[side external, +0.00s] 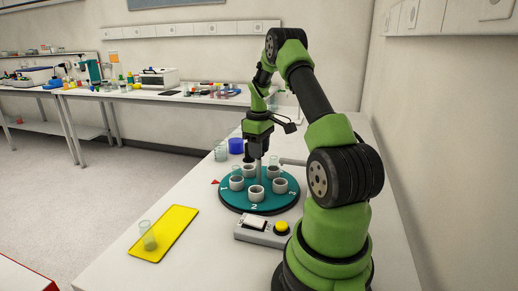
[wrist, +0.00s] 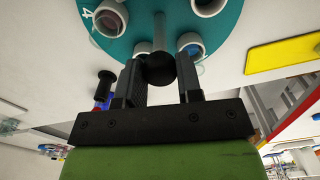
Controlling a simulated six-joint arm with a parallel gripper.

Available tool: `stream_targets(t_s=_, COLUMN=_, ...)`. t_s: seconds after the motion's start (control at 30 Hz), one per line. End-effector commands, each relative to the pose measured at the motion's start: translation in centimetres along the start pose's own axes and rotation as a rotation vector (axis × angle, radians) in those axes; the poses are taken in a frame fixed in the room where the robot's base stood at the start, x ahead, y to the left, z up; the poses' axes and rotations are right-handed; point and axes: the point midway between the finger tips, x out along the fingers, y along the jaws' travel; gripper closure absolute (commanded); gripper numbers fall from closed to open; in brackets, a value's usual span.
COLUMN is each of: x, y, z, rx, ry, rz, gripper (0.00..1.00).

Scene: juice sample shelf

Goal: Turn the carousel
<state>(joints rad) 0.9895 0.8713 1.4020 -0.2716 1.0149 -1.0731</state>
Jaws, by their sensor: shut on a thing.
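The carousel (side external: 236,203) is a round teal disc on the white table, with a ring of white cup holders (side external: 257,193) and numbers 1, 2 and 3 showing along its edge. A thin upright post (side external: 258,172) rises from its middle. In the wrist view the carousel (wrist: 135,45) fills the top, and the post ends in a black ball knob (wrist: 160,71). My gripper (side external: 257,152) is above the disc's centre, its two fingers (wrist: 160,78) shut on the knob from both sides. A small red pointer (side external: 215,182) lies beside the disc near number 1.
A grey box with a yellow button (side external: 281,227) stands close in front of the carousel. A yellow tray (side external: 172,226) with a clear glass (side external: 148,237) lies at the front left. A clear beaker (side external: 220,151) and a blue container (side external: 236,145) stand behind the disc.

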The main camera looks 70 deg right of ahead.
Motion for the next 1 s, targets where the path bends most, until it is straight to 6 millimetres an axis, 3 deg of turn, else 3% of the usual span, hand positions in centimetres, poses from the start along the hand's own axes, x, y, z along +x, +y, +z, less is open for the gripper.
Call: stream_targets(t_s=1.0, x=-0.19, y=-0.01, z=-0.07, rx=-0.507, ry=0.003, rz=0.002, gripper=1.00)
